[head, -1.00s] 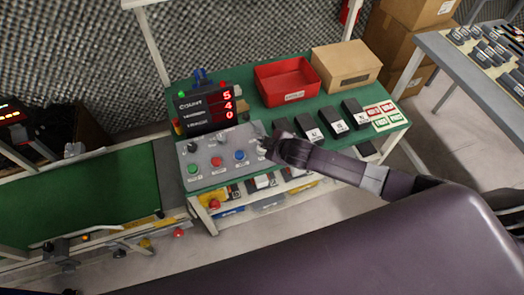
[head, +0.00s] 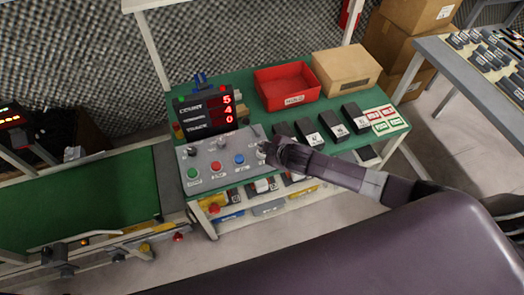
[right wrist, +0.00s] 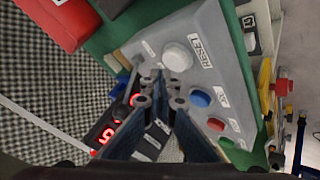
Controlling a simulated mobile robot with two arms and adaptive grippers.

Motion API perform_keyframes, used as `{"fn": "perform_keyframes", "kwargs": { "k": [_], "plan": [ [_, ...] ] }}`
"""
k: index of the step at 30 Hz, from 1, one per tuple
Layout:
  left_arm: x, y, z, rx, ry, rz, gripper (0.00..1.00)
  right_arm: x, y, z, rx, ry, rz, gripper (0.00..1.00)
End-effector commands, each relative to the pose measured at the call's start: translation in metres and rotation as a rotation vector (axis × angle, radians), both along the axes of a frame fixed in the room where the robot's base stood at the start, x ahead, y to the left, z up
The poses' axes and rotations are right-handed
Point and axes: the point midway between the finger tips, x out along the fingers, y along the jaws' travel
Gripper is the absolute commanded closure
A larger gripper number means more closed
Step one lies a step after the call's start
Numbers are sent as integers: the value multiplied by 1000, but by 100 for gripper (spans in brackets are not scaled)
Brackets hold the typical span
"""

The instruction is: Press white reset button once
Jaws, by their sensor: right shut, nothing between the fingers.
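The grey control panel (head: 215,173) stands on the green bench and carries green (head: 193,173), red (head: 215,166) and blue (head: 239,159) buttons. The white reset button (right wrist: 177,57), round and beside a RESET label, shows clearly in the right wrist view. In the head view my right gripper (head: 261,147) covers the button's area at the panel's right end. My right gripper's fingers (right wrist: 158,79) are shut and empty, with the tips close beside the white button in the picture. I cannot tell whether they touch the panel. My left gripper is out of view.
A display (head: 207,112) reading 5, 4, 0 stands behind the panel. A red bin (head: 289,88), a cardboard box (head: 345,75) and several black blocks (head: 333,124) share the bench. A green conveyor (head: 85,203) lies to the left.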

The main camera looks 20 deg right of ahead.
Motion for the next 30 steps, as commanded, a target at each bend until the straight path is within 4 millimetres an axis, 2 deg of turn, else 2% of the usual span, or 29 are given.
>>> {"fn": "perform_keyframes", "kwargs": {
  "k": [30],
  "plan": [
    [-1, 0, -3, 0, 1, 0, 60, 0, 0, -8, 0, 0, 0, 100]
  ]
}}
